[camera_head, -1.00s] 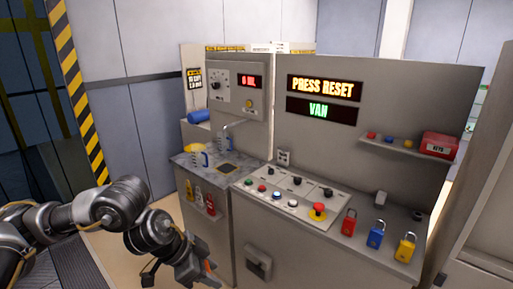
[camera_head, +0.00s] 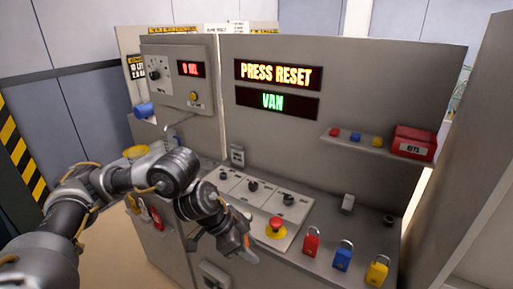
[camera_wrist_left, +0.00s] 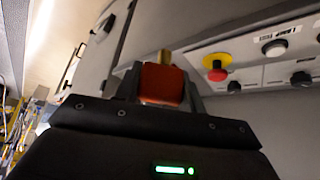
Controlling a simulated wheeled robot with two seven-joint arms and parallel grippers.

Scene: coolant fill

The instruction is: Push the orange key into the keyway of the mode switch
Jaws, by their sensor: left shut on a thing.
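My left gripper (camera_head: 245,246) is in front of the console's front edge, left of the red emergency button. In the left wrist view, its fingers (camera_wrist_left: 160,88) are shut on the orange key (camera_wrist_left: 162,84), whose brass tip (camera_wrist_left: 165,58) points away from the gripper. In the head view only a bit of orange shows at the fingertips. The key is apart from the panel. The sloped control panel (camera_head: 262,212) carries several black knobs. I cannot tell which fitting is the mode switch, and no keyway is clear. My right gripper is not in view.
The red emergency button (camera_head: 276,226) on its yellow base stands close to my left gripper. Red (camera_head: 311,242), blue (camera_head: 342,257) and yellow (camera_head: 377,270) padlocks stand on the console to the right. A shelf holds a red box (camera_head: 414,143). My left arm hides part of the panel.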

